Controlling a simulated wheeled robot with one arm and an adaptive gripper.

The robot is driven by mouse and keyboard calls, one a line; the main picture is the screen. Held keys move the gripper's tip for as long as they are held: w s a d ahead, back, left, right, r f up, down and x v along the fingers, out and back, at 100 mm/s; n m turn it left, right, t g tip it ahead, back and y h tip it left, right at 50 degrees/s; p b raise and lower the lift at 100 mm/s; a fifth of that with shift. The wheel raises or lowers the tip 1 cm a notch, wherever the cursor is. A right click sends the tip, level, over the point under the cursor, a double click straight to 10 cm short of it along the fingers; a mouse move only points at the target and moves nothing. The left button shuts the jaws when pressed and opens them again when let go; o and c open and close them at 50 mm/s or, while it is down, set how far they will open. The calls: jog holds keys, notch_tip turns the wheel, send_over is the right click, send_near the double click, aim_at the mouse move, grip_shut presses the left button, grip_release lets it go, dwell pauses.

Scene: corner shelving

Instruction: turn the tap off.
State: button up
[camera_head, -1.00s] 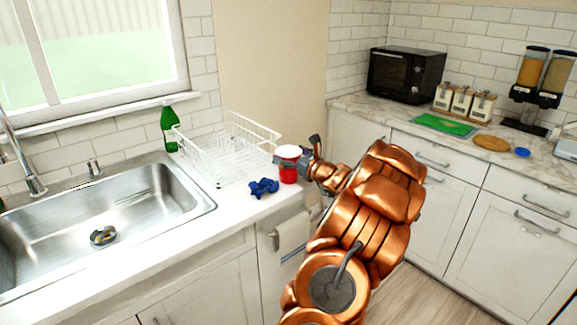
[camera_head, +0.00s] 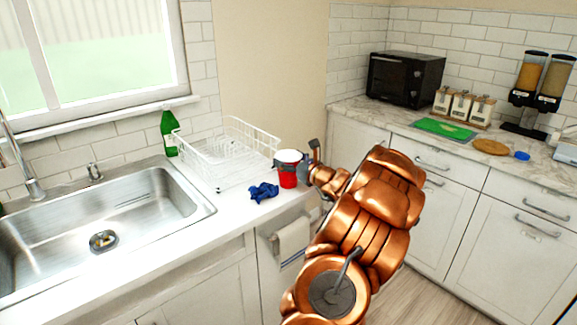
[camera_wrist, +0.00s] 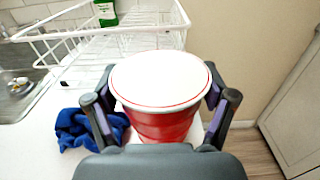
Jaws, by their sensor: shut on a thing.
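The tap (camera_head: 30,180) is a tall chrome spout at the left edge of the head view, behind the sink; its top is cut off. No water shows, and its outlet is hard to make out. A small chrome fitting (camera_head: 94,170) stands to its right; I cannot tell if it is the tap's handle. My gripper (camera_wrist: 160,105) is far to the right of the tap, with its fingers on both sides of a red cup (camera_wrist: 165,125) with a white top. It is shut on the cup, which is upright at the counter's right end (camera_head: 289,176).
A blue cloth (camera_head: 263,192) lies beside the cup. A white wire dish rack (camera_head: 225,155) and a green bottle (camera_head: 169,132) stand behind, between the cup and the sink (camera_head: 160,190). A side counter with a black oven (camera_head: 405,78) is at right.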

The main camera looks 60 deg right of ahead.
jog(key=shift+r, duration=0.1)
jog(key=shift+r, duration=0.9)
jog(key=s+a+r+b, duration=0.3)
jog(key=s+a, duration=0.7)
jog(key=s, duration=0.2)
jog(key=shift+a, duration=0.2)
